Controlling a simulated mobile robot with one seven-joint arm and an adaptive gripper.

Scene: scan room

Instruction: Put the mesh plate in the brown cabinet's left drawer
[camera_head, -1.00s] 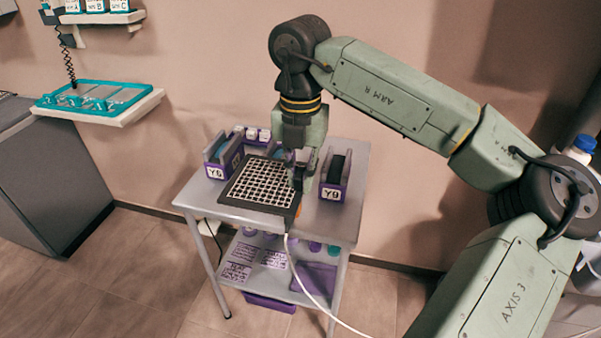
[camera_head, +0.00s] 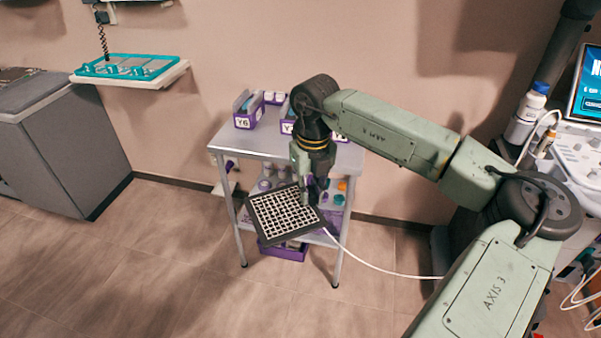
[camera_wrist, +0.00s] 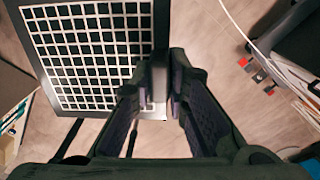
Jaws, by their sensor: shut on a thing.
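The plate looks slightly tilted. I do not see a brown cabinet or its drawers in these frames.
The grey trolley (camera_head: 240,143) carries purple holders, including one marked Y6 (camera_head: 247,112), with more items on its lower shelf. Medical equipment (camera_head: 577,150) stands at right. The floor (camera_head: 170,250) at front left is clear.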

